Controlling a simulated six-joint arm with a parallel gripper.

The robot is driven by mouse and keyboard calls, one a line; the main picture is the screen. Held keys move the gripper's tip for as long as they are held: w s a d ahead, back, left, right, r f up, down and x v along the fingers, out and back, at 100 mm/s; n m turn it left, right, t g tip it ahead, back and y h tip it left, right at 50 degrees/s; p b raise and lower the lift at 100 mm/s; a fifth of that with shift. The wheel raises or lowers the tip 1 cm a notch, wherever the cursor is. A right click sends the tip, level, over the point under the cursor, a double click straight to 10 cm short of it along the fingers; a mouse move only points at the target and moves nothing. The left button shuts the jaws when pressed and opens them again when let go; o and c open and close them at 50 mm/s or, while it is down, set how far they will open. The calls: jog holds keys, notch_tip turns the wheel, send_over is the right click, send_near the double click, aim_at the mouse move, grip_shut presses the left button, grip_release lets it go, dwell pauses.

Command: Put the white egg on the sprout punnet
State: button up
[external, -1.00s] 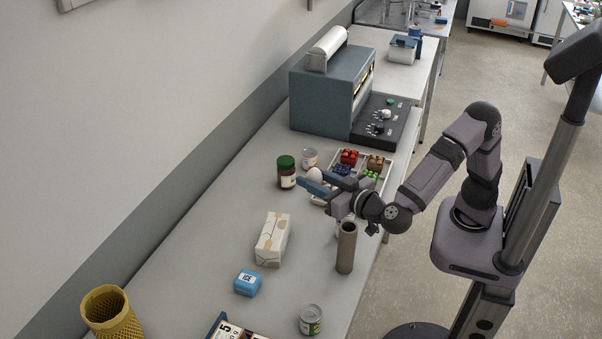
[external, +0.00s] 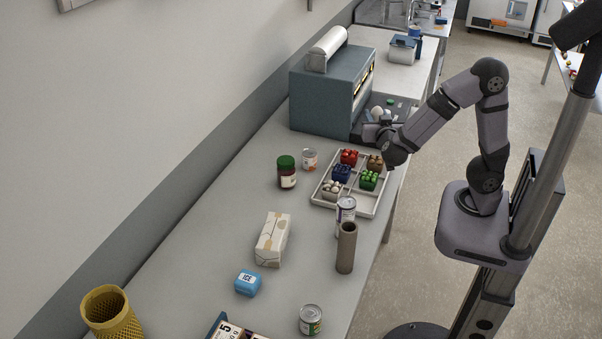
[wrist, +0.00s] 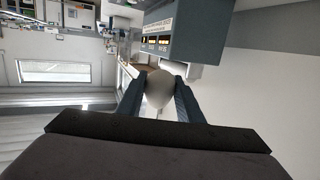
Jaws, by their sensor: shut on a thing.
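The white egg (wrist: 159,90) is between the two fingers of my gripper (wrist: 160,82) in the wrist view. In the external view my gripper (external: 374,121) is shut on the egg (external: 377,112), in front of the dark panel beside the grey machine, above and beyond the tray. The sprout punnet appears to be the one with round green contents (external: 369,179), in the tray's right part. Nothing stands on top of it.
The white tray (external: 352,207) also holds red, brown, blue and whitish punnets.

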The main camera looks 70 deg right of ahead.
send_over(369, 175)
notch_tip(369, 175, down, 10)
jog(key=shift+f, duration=5.55)
jog(key=shift+f, duration=0.15)
jog(key=o, duration=0.8)
jog(key=shift+a+r, duration=0.1)
jog(key=shift+r, duration=0.1)
jog(key=b+v, duration=0.2)
jog(key=v, duration=1)
jog(key=shift+s, duration=0.1)
